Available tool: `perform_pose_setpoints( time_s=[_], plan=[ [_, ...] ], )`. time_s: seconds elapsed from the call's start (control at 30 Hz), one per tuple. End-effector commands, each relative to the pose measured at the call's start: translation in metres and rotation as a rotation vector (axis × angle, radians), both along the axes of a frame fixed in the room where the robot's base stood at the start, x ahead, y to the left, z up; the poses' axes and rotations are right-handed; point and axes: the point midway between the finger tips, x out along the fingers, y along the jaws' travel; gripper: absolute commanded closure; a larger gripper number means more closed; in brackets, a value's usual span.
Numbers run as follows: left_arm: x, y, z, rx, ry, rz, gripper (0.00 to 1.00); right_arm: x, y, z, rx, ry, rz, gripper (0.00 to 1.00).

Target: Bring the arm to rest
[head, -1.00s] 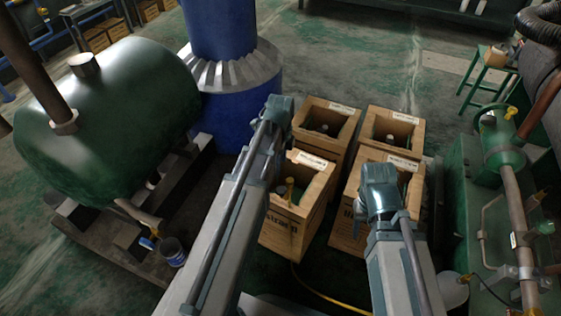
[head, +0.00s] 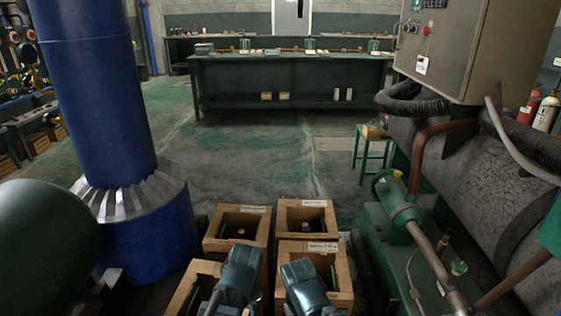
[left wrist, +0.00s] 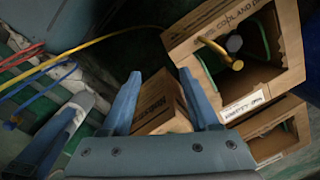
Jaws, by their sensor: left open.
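My two arms rise from the bottom edge of the head view in front of wooden crates, and both grippers are hidden there. In the left wrist view my left gripper (left wrist: 160,74) has its two blue fingers spread apart with nothing held between them. A small part of a wooden crate (left wrist: 162,107) shows beyond the fingers. A larger open crate (left wrist: 279,37) stands to the right and holds a cylinder with a brass fitting (left wrist: 222,50).
Several crates stand close together ahead, including the far left crate (head: 238,252). A blue column (head: 95,90) and green tank (head: 45,235) are left; green machinery (head: 400,212) is right. Yellow hose (left wrist: 85,45) crosses the left wrist view. Floor (head: 250,150) beyond the crates is open.

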Motion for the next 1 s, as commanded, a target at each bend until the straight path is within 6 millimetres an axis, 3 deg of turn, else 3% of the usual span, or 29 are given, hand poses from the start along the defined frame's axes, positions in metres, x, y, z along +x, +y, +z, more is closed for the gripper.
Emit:
perform_pose_setpoints(
  time_s=[0.03, 0.3, 0.67, 1.0],
  plan=[
    [-0.012, -0.008, 0.0, 0.008, -0.006, 0.051, 0.39, 0.0, 0.0, 0.0, 0.0, 0.0, 0.0, 0.5],
    [-0.049, -0.036, 0.006, 0.043, -0.039, 0.331, 0.39, 0.0, 0.0, 0.006, 0.0, 0.0, 0.0, 0.5],
    [-0.044, -0.035, 0.094, 0.039, -0.037, 0.327, 0.39, 0.0, 0.0, 0.094, 0.002, 0.001, -0.001, 0.5],
    [-0.045, -0.035, 0.207, 0.036, -0.036, 0.328, 0.39, -0.001, 0.001, 0.206, 0.006, 0.002, -0.002, 0.5]
  ],
)
